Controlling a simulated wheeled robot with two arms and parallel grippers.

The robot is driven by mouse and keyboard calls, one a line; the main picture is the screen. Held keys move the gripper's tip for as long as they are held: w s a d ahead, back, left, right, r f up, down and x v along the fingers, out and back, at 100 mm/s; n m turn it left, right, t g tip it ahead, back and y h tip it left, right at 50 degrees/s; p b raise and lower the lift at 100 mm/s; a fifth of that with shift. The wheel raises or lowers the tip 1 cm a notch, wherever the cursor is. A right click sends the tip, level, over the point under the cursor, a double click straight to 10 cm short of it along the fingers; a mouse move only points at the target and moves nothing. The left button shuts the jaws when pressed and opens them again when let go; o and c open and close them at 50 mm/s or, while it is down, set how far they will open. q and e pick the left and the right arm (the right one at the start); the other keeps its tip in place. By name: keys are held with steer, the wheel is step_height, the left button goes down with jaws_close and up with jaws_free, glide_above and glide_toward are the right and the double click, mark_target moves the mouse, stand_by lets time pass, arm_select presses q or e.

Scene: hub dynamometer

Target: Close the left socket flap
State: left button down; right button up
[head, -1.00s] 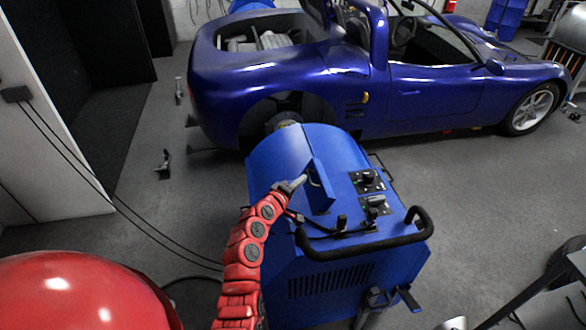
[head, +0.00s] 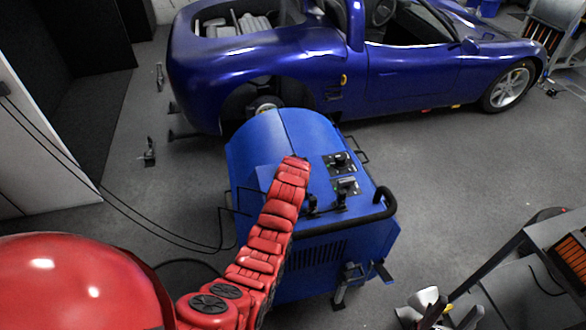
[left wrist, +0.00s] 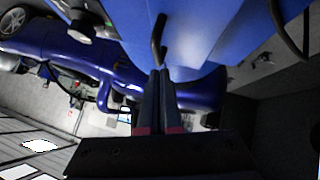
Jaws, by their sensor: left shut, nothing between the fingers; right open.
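The blue dynamometer (head: 325,225) stands behind the blue car's rear wheel. In the head view my red left arm crosses its top and hides my left gripper and most of the left socket flap area. A blue panel edge (head: 265,178) shows left of the arm; I cannot tell whether it is the flap or how far it stands open. In the left wrist view my left gripper (left wrist: 164,75) is shut and empty. Its tips are close to a black handle (left wrist: 158,35) on a blue surface; contact is unclear. My right gripper (head: 436,308) is open at the lower right, away from the machine.
A black push bar (head: 370,210) runs along the machine's front. Cables hang to the left. The blue car (head: 290,70) stands behind.

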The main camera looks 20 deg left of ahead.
arm_select(q)
steer(key=shift+w+d+f+m+g+y+b, duration=0.4)
steer(key=shift+d+f+y+b, duration=0.2)
steer(key=shift+b, duration=0.9)
